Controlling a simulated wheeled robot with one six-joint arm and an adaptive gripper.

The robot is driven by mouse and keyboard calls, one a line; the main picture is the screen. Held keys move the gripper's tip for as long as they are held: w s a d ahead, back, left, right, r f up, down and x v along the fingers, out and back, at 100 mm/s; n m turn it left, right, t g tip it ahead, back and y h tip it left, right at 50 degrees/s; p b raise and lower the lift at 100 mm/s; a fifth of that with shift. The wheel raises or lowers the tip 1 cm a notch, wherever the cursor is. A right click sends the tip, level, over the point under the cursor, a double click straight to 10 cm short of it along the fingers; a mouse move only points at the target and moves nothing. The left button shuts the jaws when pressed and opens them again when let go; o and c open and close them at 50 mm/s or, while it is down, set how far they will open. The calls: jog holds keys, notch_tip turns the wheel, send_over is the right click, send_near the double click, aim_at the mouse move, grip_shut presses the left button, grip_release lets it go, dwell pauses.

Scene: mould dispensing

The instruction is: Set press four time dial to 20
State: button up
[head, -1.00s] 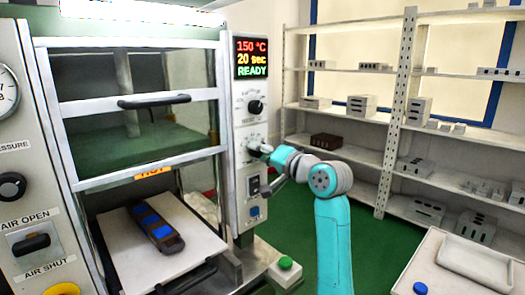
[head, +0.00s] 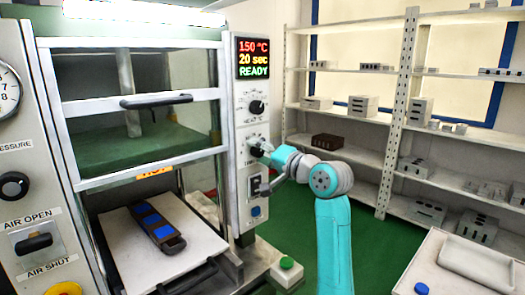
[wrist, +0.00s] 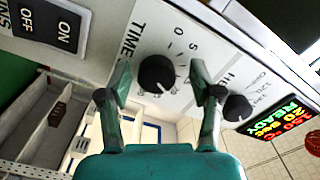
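The press control panel (head: 243,120) stands upright right of the press opening. Its display (head: 252,57) reads 150 °C, 20 sec and READY. The time dial (wrist: 157,73) is a black round knob under the word TIME in the wrist view. My gripper (wrist: 160,85) is open, with one finger on each side of this dial and gaps between. In the head view my gripper (head: 263,150) is at the panel and partly hides the dial. A second black knob (wrist: 237,107) sits beside my right-hand finger in the wrist view; it is the upper knob (head: 257,107) in the head view.
An ON/OFF switch plate (wrist: 47,22) is at the wrist view's upper left. A dark mould with blue patches (head: 157,226) lies on the press's pale plate (head: 190,262). Shelves with grey blocks stand behind.

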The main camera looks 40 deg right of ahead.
jog(key=s, duration=1.2)
jog(key=shift+d, duration=0.2)
jog(key=shift+s, duration=0.1)
